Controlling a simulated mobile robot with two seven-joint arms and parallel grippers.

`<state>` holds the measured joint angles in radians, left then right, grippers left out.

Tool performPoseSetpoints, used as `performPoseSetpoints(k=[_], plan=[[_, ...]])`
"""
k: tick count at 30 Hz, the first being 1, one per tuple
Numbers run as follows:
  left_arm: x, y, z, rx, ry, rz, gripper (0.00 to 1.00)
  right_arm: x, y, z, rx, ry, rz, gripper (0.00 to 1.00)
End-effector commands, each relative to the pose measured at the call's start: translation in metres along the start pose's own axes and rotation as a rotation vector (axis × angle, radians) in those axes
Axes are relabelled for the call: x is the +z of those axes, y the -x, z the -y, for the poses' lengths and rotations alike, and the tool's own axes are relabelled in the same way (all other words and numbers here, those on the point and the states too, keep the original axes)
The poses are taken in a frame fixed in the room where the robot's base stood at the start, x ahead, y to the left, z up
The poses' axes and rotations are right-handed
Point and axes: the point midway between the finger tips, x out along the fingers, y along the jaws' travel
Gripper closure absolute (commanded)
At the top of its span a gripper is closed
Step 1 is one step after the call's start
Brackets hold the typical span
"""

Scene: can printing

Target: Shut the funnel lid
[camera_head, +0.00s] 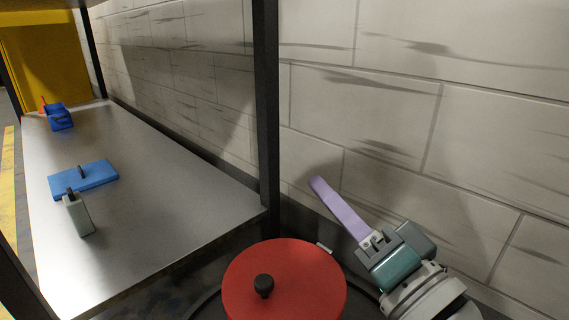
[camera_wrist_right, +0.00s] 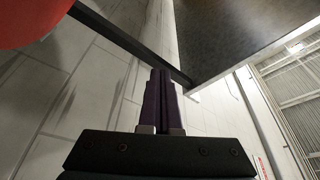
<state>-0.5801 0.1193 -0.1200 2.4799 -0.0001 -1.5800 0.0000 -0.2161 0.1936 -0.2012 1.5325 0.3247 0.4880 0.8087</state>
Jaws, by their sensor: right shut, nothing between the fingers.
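The red round funnel lid (camera_head: 300,285) with a black knob (camera_head: 264,285) shows at the bottom middle of the head view, its knob side facing up. A small light hinge-like piece (camera_head: 325,247) sits at its far right edge. A dark round rim shows around its lower sides; I cannot tell whether the lid touches it. My right gripper (camera_head: 318,184), with long purple fingers, is shut and empty, above and to the right of the lid, apart from it. My left gripper is out of view.
A metal shelf table (camera_head: 150,215) on the left holds a blue board (camera_head: 95,177), a grey-green flask-like item (camera_head: 78,217) and a blue box (camera_head: 58,117). A dark post (camera_head: 267,110) stands behind the lid. A block wall (camera_head: 400,130) is close behind my right gripper.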

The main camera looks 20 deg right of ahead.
Motion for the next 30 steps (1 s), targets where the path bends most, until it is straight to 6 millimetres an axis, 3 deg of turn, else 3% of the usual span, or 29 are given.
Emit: performPoseSetpoints(k=[15,30], plan=[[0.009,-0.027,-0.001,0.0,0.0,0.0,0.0,0.057,0.02,0.003,-0.153,0.436,0.001,1.0],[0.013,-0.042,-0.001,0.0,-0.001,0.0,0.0,0.081,0.028,-0.001,-0.23,0.654,0.0,1.0]])
